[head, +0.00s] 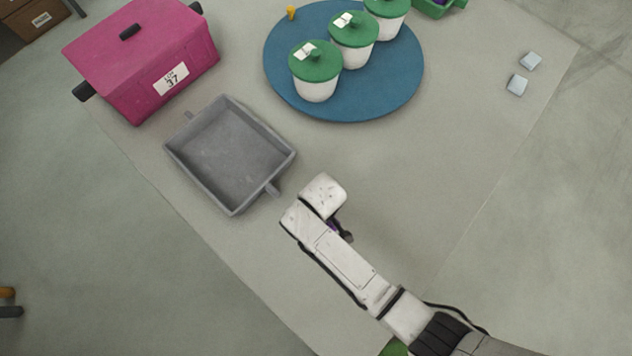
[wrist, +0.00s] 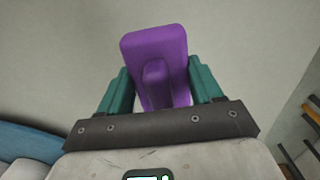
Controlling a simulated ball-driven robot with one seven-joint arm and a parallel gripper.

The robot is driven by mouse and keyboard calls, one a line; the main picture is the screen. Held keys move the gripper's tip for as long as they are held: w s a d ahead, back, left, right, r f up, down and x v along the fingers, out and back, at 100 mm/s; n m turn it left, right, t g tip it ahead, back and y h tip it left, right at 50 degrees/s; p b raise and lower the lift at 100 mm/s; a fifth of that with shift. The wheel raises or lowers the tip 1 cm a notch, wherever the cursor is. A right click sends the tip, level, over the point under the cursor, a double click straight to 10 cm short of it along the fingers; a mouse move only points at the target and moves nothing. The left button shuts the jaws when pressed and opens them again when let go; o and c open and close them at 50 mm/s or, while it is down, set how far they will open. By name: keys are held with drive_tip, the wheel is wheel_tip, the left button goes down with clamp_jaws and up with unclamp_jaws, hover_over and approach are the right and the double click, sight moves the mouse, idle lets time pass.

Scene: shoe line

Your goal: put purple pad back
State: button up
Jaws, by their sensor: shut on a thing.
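My gripper (wrist: 160,82) is shut on the purple pad (wrist: 154,46), which shows between its two teal fingers in the wrist view. The pad is a block with a raised grip part facing the camera. In the head view only a small purple bit (head: 333,226) shows beside my white wrist, over the light mat, right of and below the grey tray. The rest of the pad and the fingers are hidden there by my arm.
An empty grey tray (head: 187,188) lies left of my gripper. A magenta box (head: 125,75) labelled 37 stands upper left. A blue round board (head: 390,93) holds white pots with green lids (head: 316,62). Two small pale blocks (head: 518,84) lie right. The mat's right middle is clear.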

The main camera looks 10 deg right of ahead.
drive_tip(key=shift+w+a+f, duration=0.45)
drive_tip(key=shift+a+f, duration=0.05)
drive_tip(key=shift+f, duration=0.3)
drive_tip(key=shift+a+f+b, duration=0.1)
drive_tip(key=shift+f+b, duration=0.3)
drive_tip(key=shift+f, duration=1.25)
drive_tip(key=shift+f, duration=0.15)
drive_tip(key=o, duration=1)
wheel_tip(320, 180, up, 12)
drive_tip(key=shift+r+p, duration=0.2)
drive_tip(key=shift+p, duration=0.5)
